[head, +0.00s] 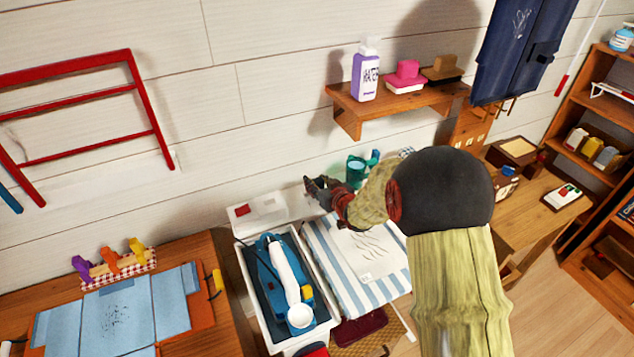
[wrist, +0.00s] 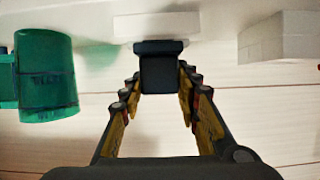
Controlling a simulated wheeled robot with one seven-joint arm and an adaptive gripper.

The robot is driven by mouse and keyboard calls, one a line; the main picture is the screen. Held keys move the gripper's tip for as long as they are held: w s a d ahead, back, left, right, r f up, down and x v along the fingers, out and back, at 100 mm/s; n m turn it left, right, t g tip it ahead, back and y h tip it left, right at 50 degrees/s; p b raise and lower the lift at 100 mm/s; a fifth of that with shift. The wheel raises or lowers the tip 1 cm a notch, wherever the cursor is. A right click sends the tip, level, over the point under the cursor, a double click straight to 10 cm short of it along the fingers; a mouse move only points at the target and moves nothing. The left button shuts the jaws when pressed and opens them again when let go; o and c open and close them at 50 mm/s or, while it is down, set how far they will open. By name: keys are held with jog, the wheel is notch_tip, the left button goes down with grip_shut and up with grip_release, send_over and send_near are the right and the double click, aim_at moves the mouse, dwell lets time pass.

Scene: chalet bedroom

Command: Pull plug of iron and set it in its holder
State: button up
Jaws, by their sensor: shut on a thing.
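The blue iron (head: 283,283) with a white handle lies in a white-rimmed tray (head: 318,343) on the ironing station. My gripper (head: 322,190) is beyond the striped board, close to the wall, in the head view. In the wrist view my gripper (wrist: 158,90) is shut on a dark blue plug (wrist: 160,68). A white block (wrist: 157,26) is right beyond the plug; I cannot tell whether the plug is still inserted in it. The plug is not distinct in the head view. A dark cord runs along the tray's left side.
A green cup (wrist: 45,75) is left of my gripper in the wrist view; it also shows in the head view (head: 356,170). A second white block (wrist: 276,38) is at the right. A white box with a red patch (head: 258,211) stands behind the tray. A wooden shelf (head: 350,108) hangs above.

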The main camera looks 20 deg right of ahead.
jog(key=shift+f, duration=0.2)
dwell(0.6)
jog(key=o, duration=1.2)
jog(key=shift+o, duration=0.2)
jog(key=shift+s, duration=0.1)
jog(key=s+a+r+g+h, duration=0.2)
jog(key=s+r+g+h, duration=0.1)
jog(key=s+r, duration=1.3)
jog(key=s+a+g+y, duration=0.1)
jog(key=s+a, duration=0.3)
jog(key=s, duration=0.3)
jog(key=s+a+r+g+y, duration=0.1)
jog(key=s+a+g, duration=0.1)
jog(key=s, duration=0.5)
jog(key=s+a+r+g+y, duration=0.1)
jog(key=s+a+g, duration=0.1)
jog(key=s+a, duration=0.3)
jog(key=s, duration=0.3)
jog(key=shift+a, duration=0.35)
